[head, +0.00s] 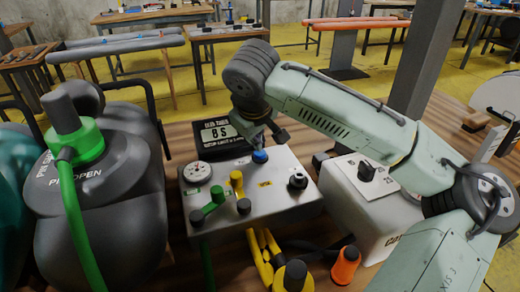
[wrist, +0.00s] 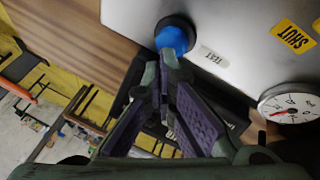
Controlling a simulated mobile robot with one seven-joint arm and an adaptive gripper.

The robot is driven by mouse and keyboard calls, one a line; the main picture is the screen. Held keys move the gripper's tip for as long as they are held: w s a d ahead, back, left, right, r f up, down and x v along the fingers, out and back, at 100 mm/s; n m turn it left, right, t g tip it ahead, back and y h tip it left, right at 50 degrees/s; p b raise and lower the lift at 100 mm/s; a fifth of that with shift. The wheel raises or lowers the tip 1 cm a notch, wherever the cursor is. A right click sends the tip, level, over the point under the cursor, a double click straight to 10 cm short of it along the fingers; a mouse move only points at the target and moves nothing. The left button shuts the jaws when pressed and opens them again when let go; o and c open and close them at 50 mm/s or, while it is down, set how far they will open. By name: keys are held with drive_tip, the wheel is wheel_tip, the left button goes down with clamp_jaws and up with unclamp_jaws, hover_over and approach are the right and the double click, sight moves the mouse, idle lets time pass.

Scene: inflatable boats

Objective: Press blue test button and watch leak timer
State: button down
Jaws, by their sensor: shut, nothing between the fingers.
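The blue test button (head: 260,156) stands at the back edge of the grey control box (head: 285,190). In the wrist view the blue button (wrist: 173,40) has a black collar and a "TEST" label beside it. My gripper (wrist: 165,55) is shut and empty, with its fingertips at the button, overlapping its lower edge; I cannot tell whether they press it. In the head view the arm's end reaches down just above the button. The leak timer (head: 222,133) stands behind the box and its display reads "8 S".
The box top carries a pressure gauge (head: 197,172), a yellow-handled valve (head: 236,183), a green valve (head: 214,200) and a black knob (head: 298,179). A dark inflatable (head: 110,215) with a green-collared fitting is at left. A white box (head: 365,195) stands at right.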

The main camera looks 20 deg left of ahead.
drive_tip(key=shift+r+p, duration=0.45)
drive_tip(key=shift+r, duration=0.25)
wheel_tip(320, 180, up, 5)
drive_tip(key=p, duration=0.4)
idle(0.6)
